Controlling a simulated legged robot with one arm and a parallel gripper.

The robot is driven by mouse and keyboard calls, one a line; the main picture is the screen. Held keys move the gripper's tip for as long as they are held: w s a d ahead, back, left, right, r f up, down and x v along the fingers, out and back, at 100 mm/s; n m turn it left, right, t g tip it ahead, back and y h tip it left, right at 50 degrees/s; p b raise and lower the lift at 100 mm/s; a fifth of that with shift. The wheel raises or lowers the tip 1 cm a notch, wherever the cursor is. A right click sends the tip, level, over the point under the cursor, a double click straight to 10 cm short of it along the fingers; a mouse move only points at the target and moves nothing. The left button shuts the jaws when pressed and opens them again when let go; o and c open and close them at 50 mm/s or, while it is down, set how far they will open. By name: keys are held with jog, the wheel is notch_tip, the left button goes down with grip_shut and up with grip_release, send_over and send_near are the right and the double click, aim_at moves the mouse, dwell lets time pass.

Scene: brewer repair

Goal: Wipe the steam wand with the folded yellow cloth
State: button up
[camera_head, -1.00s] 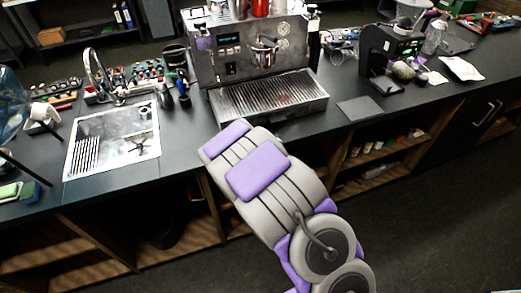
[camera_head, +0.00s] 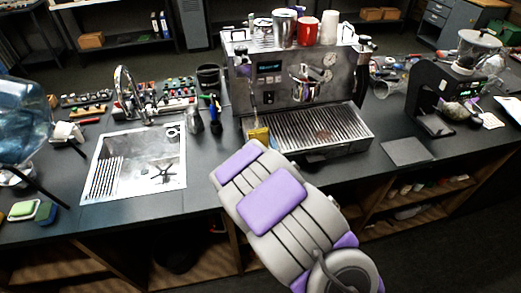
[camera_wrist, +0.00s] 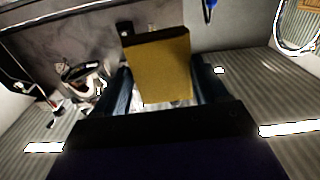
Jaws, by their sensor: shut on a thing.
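My gripper (camera_wrist: 162,92) is shut on the folded yellow cloth (camera_wrist: 160,62), which stands upright between its dark fingers in the wrist view. In the head view the cloth (camera_head: 258,134) shows as a small yellow patch just beyond my arm, at the front left corner of the espresso machine (camera_head: 300,75). A thin pale tube that looks like the steam wand (camera_head: 252,107) hangs at the machine's left front, just above the cloth. I cannot tell whether the cloth touches it. My arm hides most of the gripper in the head view.
The slatted drip tray (camera_head: 318,132) lies right of the cloth. Cups, one a red cup (camera_head: 308,31), stand on the machine. A sink (camera_head: 135,165) is at left, a grinder (camera_head: 445,95) at right. A dark mat (camera_head: 407,151) lies on the counter between machine and grinder.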

jog(key=w+a+b, duration=0.1)
jog(key=b, duration=0.1)
jog(key=w+a+b, duration=0.1)
jog(key=b, duration=0.1)
jog(key=shift+w+a+f, duration=0.1)
jog(key=shift+a+f, duration=0.1)
jog(key=shift+a, duration=0.1)
jog(key=shift+w+r, duration=0.2)
jog(key=shift+w, duration=0.25)
jog(key=shift+w+d+p, duration=0.3)
jog(key=shift+w+d, duration=0.05)
jog(key=shift+w, duration=0.45)
jog(key=shift+w+a, duration=0.1)
jog(key=shift+a, duration=0.05)
jog(key=shift+a, duration=0.45)
jog(key=shift+w+d, duration=0.1)
jog(key=shift+d, duration=0.3)
